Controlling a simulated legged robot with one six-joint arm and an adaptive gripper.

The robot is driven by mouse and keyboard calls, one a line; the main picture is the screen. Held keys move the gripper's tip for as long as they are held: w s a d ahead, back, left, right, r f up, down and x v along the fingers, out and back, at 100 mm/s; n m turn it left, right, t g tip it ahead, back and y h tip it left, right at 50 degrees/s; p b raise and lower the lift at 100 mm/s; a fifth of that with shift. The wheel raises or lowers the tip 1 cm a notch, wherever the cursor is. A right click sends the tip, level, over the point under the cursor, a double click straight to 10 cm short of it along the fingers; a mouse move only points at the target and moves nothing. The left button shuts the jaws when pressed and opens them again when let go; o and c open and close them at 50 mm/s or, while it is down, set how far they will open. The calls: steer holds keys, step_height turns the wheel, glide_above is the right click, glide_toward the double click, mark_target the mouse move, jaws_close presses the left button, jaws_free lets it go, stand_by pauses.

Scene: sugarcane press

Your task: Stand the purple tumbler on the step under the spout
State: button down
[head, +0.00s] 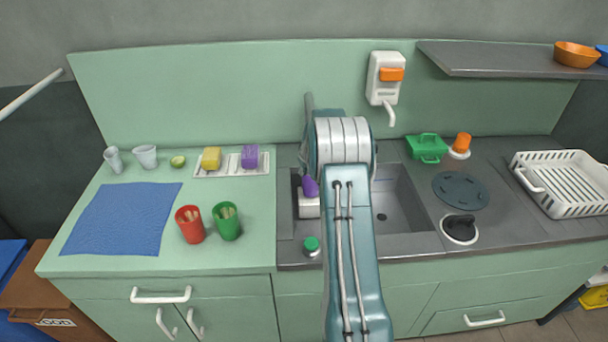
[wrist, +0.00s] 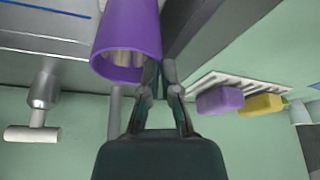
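The purple tumbler (wrist: 128,40) has pale sticks inside, and its mouth faces the wrist camera. My gripper (wrist: 158,68) has its fingers close together at the tumbler's rim and appears shut on its wall; the exact contact is partly hidden. In the head view, a tilted-looking purple part of the tumbler (head: 310,187) shows at the left of my arm, over the left end of the sink. A white block (head: 309,207) shows just below it. My arm hides the gripper there. A hooked white spout (head: 391,115) hangs from the wall unit; I cannot pick out the step with certainty.
Red (head: 190,224) and green (head: 228,221) tumblers with sticks stand left of the sink (head: 405,205). A sponge tray (head: 232,170) lies behind them. The blue mat (head: 122,218) is bare.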

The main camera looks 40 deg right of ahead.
steer(key=shift+w+f, duration=0.1)
steer(key=shift+f, duration=0.8)
steer(key=shift+w+d+f, duration=0.2)
steer(key=shift+w+d, duration=0.05)
steer(key=c, duration=0.8)
jaws_free()
